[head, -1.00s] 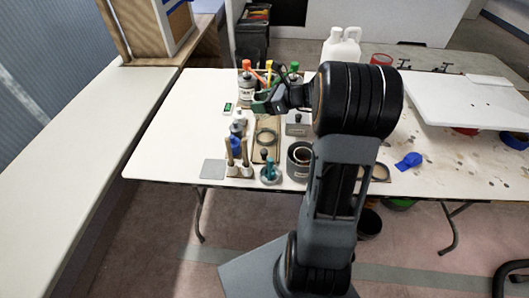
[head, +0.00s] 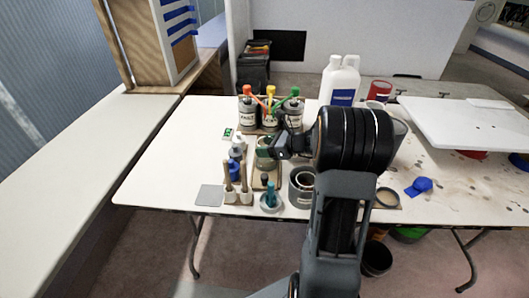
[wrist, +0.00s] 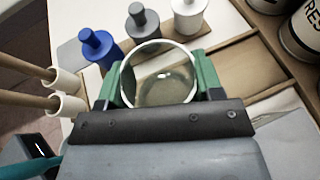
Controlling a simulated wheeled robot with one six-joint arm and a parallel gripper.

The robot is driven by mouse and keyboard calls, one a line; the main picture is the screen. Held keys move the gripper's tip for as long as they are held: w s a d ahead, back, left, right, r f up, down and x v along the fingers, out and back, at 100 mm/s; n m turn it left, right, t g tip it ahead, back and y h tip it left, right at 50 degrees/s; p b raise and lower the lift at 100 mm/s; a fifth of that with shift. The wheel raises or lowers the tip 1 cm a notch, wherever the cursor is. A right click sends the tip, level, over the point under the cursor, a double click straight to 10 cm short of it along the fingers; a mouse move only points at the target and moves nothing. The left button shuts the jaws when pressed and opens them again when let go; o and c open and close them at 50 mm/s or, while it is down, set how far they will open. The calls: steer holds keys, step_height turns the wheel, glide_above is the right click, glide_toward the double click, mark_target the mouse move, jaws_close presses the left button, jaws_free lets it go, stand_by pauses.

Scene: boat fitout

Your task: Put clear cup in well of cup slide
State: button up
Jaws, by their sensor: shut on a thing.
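My gripper (head: 267,153) is shut on the clear cup (wrist: 160,78), a round, see-through cup with a pale rim. In the wrist view it sits upright between the green fingers, one on each side. In the head view my gripper is over the cup slide, a tan wooden board (head: 258,183) on the table; a tan board also shows right of the cup in the wrist view (wrist: 235,70). The well of the slide is hidden under my gripper and the cup. I cannot tell whether the cup touches the board.
Blue (wrist: 98,48), grey (wrist: 142,20) and white (wrist: 188,14) bottles stand close beyond the cup. Brushes in white holders (head: 245,197) stand left of the slide. A grey pot (head: 301,185) is close on its right. Labelled cans (head: 248,113) stand behind.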

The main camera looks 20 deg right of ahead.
steer(key=shift+f, duration=0.95)
steer(key=o, duration=0.9)
steer(key=p+v, duration=0.1)
steer(key=v, duration=1.1)
